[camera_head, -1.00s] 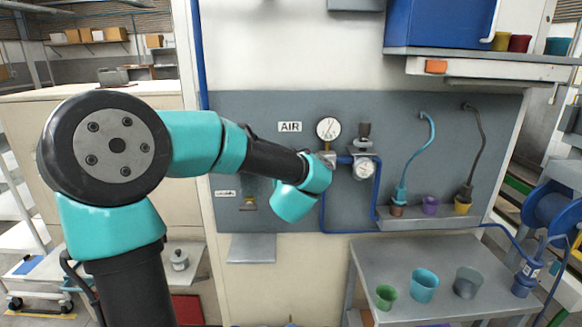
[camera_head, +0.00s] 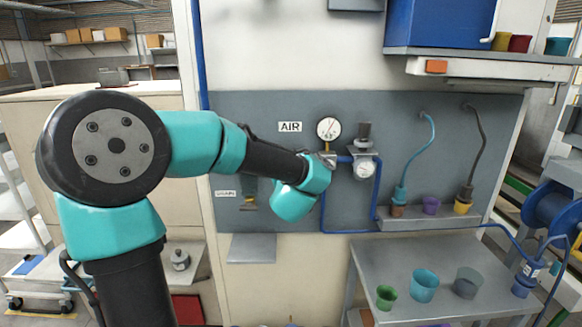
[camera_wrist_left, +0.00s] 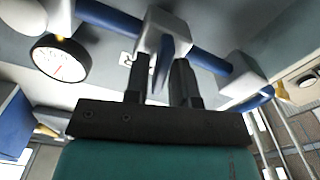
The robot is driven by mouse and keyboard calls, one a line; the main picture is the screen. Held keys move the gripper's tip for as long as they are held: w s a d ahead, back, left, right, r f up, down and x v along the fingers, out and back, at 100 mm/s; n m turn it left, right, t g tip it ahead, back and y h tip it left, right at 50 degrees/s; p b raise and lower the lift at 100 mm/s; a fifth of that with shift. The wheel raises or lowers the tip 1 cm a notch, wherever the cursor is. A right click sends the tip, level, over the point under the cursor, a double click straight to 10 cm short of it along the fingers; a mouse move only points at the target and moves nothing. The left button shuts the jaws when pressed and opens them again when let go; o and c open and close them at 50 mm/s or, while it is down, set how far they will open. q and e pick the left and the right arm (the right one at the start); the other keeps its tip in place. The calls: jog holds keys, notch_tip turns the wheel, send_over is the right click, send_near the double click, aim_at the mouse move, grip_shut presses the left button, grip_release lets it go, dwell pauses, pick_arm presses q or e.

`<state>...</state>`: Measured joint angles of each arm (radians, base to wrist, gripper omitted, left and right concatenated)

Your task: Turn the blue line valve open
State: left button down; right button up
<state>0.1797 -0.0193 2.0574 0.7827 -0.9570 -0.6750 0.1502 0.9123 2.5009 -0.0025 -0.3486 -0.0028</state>
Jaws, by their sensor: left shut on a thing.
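The blue line runs along the grey wall panel below the AIR sign (camera_head: 290,127) and past a round gauge (camera_head: 328,128). In the left wrist view, a flat blue valve lever (camera_wrist_left: 166,55) hangs from a silver valve body (camera_wrist_left: 165,22) on the blue pipe (camera_wrist_left: 205,58). My left gripper (camera_wrist_left: 160,75) has its two dark fingers on either side of this lever and is shut on it. In the head view my left wrist hides the valve and the fingers. My right gripper is not in view.
A regulator with a second gauge (camera_head: 365,169) stands right of the valve area. A metal table (camera_head: 430,258) with cups stands below. A small empty shelf (camera_head: 252,248) is under my wrist.

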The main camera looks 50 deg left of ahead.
pick_arm(q)
jog(key=n, duration=0.7)
jog(key=shift+s+a+f, duration=0.1)
jog(key=shift+s+f, duration=0.05)
jog(key=n, duration=0.4)
jog(key=shift+f, duration=0.1)
jog(key=shift+f+n, duration=0.1)
jog(key=shift+n, duration=1.9)
jog(key=c, duration=1.2)
grip_release()
jog(key=v, duration=1.7)
jog(key=shift+s, duration=0.25)
